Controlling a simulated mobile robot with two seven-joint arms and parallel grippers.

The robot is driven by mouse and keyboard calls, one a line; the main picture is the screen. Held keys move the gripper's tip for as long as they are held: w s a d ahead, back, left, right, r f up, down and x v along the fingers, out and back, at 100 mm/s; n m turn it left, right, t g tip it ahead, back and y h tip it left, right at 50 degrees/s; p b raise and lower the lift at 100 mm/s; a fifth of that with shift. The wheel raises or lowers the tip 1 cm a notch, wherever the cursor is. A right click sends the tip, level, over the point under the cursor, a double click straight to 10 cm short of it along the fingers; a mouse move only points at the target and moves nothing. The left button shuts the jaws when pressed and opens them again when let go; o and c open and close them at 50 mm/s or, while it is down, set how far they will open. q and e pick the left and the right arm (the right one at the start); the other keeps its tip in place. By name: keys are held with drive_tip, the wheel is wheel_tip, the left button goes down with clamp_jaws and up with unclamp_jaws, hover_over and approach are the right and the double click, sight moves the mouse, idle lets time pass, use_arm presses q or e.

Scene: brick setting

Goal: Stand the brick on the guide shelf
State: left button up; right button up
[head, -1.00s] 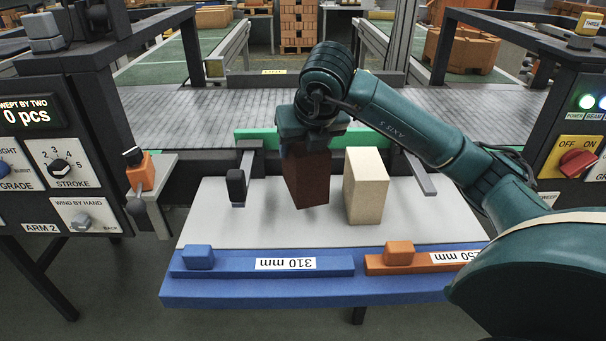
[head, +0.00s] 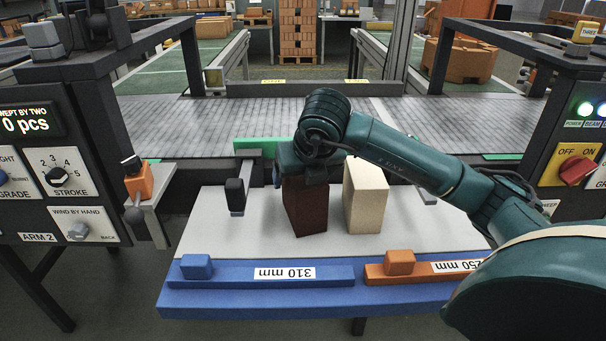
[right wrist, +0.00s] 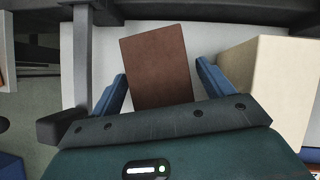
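My right gripper (head: 303,178) is shut on a dark red-brown brick (head: 306,209), which hangs upright below it over the pale grey shelf (head: 225,232). The brick's lower end is at or just above the surface; I cannot tell whether it touches. In the right wrist view the brick (right wrist: 160,68) lies between the two blue fingers (right wrist: 161,72), slightly turned against them. A cream brick (head: 365,200) stands upright on the shelf just right of the held brick. My left gripper is not in view.
A blue bar (head: 220,276) marked 310 mm and an orange bar (head: 375,273) marked 250 mm run along the shelf's front. The conveyor (head: 200,125) lies behind. The shelf's left front is clear.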

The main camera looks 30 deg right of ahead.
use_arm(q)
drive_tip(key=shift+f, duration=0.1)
use_arm(e)
drive_tip(key=p+v, duration=0.1)
drive_tip(key=v, duration=1)
drive_tip(key=shift+w, duration=0.1)
drive_tip(key=shift+s+r, duration=0.2)
drive_tip(key=shift+r, duration=0.1)
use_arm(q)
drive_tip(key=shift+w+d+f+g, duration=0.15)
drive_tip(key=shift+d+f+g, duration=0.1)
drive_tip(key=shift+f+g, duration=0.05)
use_arm(e)
drive_tip(key=shift+s+r, duration=0.15)
drive_tip(key=shift+r, duration=0.05)
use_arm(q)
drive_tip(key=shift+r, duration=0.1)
